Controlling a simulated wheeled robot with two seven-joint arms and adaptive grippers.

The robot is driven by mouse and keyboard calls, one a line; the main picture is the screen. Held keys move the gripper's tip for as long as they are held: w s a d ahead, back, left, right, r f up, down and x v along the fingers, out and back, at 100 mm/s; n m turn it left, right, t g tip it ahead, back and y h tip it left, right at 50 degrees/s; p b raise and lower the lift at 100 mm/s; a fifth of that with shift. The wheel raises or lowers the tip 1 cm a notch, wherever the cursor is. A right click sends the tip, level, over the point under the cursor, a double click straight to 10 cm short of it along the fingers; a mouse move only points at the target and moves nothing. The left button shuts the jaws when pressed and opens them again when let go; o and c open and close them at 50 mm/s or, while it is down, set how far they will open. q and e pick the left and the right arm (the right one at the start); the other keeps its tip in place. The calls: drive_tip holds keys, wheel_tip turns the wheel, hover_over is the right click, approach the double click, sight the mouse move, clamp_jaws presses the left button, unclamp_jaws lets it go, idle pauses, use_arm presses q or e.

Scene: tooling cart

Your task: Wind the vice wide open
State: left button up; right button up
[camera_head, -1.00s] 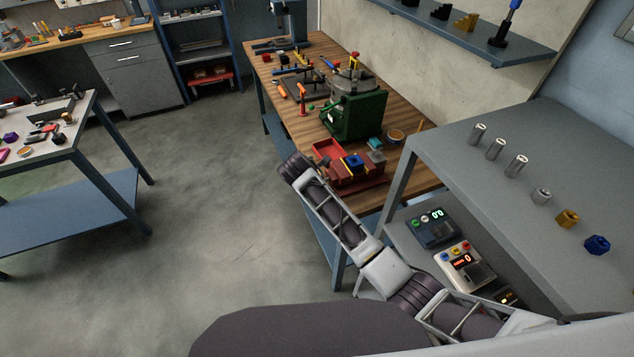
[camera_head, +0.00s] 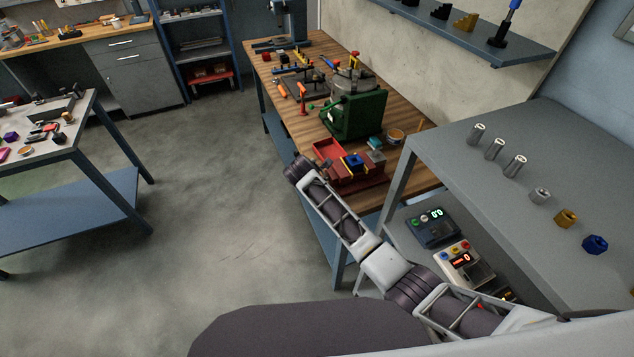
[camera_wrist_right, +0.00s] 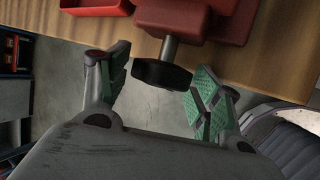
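The red vice (camera_head: 362,180) sits at the near end of the wooden bench, with a blue piece (camera_head: 353,160) at its top. In the right wrist view the vice's red body (camera_wrist_right: 183,16) is at the top, and a grey spindle (camera_wrist_right: 169,48) ends in a black round knob (camera_wrist_right: 160,74). My right gripper (camera_wrist_right: 160,88) is open, with its green-padded fingers on either side of the knob. A gap shows on both sides of the knob. The head view does not show its fingers clearly. My left gripper is not in view.
A red tray (camera_head: 326,149) lies beside the vice, and a green machine (camera_head: 355,115) stands behind it. The grey cart (camera_head: 480,180) to the right holds several metal parts. The floor left of the bench (camera_head: 215,190) is clear.

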drive_tip(key=c, duration=0.8)
drive_tip(key=shift+o, duration=0.2)
drive_tip(key=shift+g, duration=0.5)
drive_tip(key=shift+w+n+g+h, duration=0.15)
drive_tip(key=shift+n+g+h, duration=0.25)
drive_tip(key=shift+g, duration=0.8)
drive_tip(key=shift+g, duration=0.3)
drive_tip(key=shift+g+h+b, duration=0.4)
drive_tip(key=shift+g+b, duration=0.1)
drive_tip(key=shift+g, duration=0.1)
drive_tip(key=shift+w, duration=0.1)
drive_tip(key=shift+n+g+b, duration=0.3)
drive_tip(key=shift+g+b, duration=0.2)
drive_tip(key=shift+b, duration=0.1)
